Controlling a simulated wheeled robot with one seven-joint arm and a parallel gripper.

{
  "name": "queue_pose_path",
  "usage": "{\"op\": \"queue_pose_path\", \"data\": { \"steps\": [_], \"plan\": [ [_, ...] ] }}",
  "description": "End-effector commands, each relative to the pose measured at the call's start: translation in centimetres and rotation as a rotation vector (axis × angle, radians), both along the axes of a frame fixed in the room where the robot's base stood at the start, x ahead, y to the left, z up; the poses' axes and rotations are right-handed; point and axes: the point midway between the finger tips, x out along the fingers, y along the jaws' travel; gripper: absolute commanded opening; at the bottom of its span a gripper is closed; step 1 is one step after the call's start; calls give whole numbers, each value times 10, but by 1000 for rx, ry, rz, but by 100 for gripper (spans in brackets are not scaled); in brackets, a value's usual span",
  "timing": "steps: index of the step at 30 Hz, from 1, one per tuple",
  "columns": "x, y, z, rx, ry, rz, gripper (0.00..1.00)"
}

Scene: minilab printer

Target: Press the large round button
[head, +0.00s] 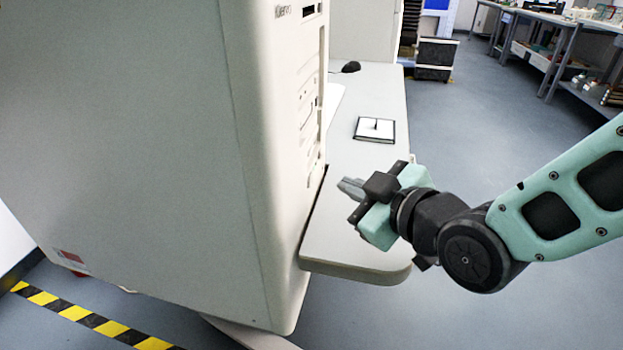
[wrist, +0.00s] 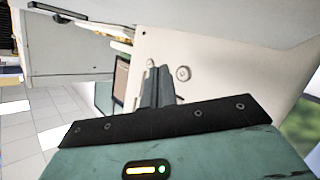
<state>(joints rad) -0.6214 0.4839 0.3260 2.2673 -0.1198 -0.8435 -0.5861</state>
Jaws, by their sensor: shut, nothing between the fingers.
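A round button (wrist: 184,73) shows in the wrist view, a pale disc with a ringed centre on the beige front panel of the printer. It lies just right of the fingertips of my gripper (wrist: 160,72) in that picture. In the head view my gripper (head: 347,187) is over the pale shelf, a little right of the printer's front face (head: 309,110). The fingers are shut and empty, pointing left towards the panel. They look apart from it. In the head view the panel is seen almost edge-on, and I cannot pick out the button there.
The large beige printer cabinet (head: 140,130) fills the left. A pale shelf (head: 335,235) juts out below the panel, with a small framed square plate (head: 375,130) and a dark mouse (head: 350,67) on it. Open blue floor (head: 490,120) lies to the right.

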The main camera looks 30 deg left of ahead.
Motion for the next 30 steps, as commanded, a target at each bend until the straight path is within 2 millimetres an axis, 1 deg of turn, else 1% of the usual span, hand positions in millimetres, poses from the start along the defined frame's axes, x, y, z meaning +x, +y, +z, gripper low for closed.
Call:
{"op": "queue_pose_path", "data": {
  "steps": [3,9,30],
  "plan": [
    [-3,13,-1,1,-1,2,0],
    [-6,24,-1,0,0,1,0],
    [-6,25,0,-1,0,0,0]
  ]
}}
